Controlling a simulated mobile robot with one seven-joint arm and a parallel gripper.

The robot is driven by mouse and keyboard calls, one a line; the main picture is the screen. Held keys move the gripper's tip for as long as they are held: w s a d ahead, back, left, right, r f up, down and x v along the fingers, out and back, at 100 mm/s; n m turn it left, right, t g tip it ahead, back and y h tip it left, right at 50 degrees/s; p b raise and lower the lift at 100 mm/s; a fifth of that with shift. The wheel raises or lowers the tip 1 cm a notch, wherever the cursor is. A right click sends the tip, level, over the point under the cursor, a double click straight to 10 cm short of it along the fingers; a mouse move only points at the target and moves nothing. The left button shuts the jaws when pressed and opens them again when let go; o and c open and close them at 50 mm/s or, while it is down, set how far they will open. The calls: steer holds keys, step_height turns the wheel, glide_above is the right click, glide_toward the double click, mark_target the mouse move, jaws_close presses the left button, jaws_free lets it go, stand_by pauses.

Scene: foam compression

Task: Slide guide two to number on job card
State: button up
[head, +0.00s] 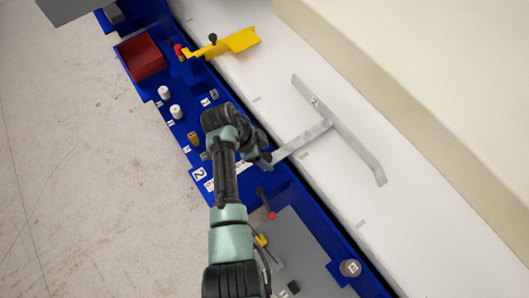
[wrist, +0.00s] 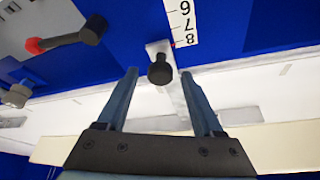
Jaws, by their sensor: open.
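Guide two is a grey T-shaped metal guide (head: 355,142) with a small "2" label, lying over the white bed in the head view. Its stem runs left to the blue rail, under my gripper (head: 262,160). The plate is close to the 8, with a small red mark there. My gripper (wrist: 160,76) is open, its fingers on either side of the knob with gaps. I cannot make out a job card.
A yellow guide (head: 237,42) with a black knob is farther up the rail, near a red bin (head: 141,58). White cylinders (head: 176,111) stand on the blue frame (head: 330,240). A red-tipped lever (head: 268,205) is below my gripper. A cream block (head: 400,70) lies to the right.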

jaws_close()
steer(key=shift+a, duration=0.1)
stand_by(1.2)
